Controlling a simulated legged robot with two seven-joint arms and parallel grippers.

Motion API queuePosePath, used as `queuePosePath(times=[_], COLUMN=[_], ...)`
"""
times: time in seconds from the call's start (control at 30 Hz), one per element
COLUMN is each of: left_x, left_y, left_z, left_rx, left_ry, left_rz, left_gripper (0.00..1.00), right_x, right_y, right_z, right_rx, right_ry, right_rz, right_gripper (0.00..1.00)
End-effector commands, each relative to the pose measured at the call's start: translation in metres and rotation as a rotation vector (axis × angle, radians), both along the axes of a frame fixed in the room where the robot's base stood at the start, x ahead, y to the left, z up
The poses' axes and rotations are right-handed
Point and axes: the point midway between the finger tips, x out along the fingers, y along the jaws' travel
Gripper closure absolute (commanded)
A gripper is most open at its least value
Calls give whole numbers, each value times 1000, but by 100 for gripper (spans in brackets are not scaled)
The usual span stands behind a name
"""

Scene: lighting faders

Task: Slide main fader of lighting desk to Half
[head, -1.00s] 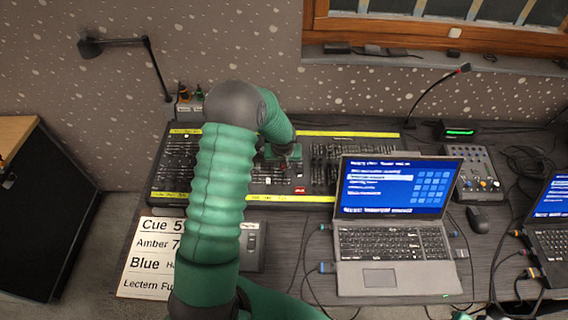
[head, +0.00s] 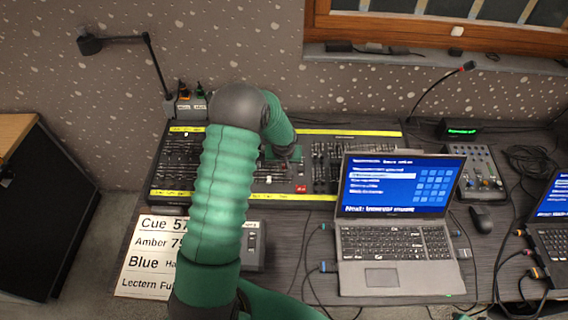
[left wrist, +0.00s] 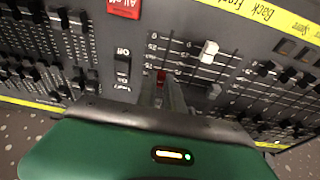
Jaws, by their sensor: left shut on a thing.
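The lighting desk (head: 330,133) lies on the table, with rows of faders and yellow label strips. My left gripper (head: 284,158) is over its middle, partly hidden by my arm. In the left wrist view, my left gripper (left wrist: 163,88) is shut on a fader with a red cap (left wrist: 160,76), beside a printed number scale. The jaws hide most of this cap and the lower slot, so its exact reading cannot be told. A white fader cap (left wrist: 208,50) stands in a neighbouring slot to the right, apart from the jaws. My right gripper is not in view.
A red button (left wrist: 124,6) and a black rocker switch (left wrist: 122,68) are left of the jaws. An open laptop (head: 392,243) stands at the desk's front right. A cue sheet (head: 150,257) lies at the front left. A lamp (head: 90,43) rises behind the desk.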

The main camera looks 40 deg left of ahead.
Motion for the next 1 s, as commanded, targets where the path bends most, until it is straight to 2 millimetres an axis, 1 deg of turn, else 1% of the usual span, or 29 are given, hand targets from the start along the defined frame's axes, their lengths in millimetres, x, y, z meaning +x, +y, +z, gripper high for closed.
queuePosePath(times=[0.03,0.43,0.73,0.77,0.8,1.0], left_x=[-4,-19,-22,-22,-22,-22], left_y=[-2,-16,-18,-18,-18,-17], left_z=[-3,-5,-4,-4,-4,-4], left_rx=[-2,-2,-2,-2,-2,-1], left_ry=[5,6,5,5,5,4], left_rz=[0,0,1,1,1,1], left_gripper=[100,100,100,84,79,78], right_x=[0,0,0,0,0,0], right_y=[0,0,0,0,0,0], right_z=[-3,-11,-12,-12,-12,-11], right_rx=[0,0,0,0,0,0], right_ry=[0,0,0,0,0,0], right_rz=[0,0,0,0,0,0], right_gripper=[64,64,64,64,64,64])
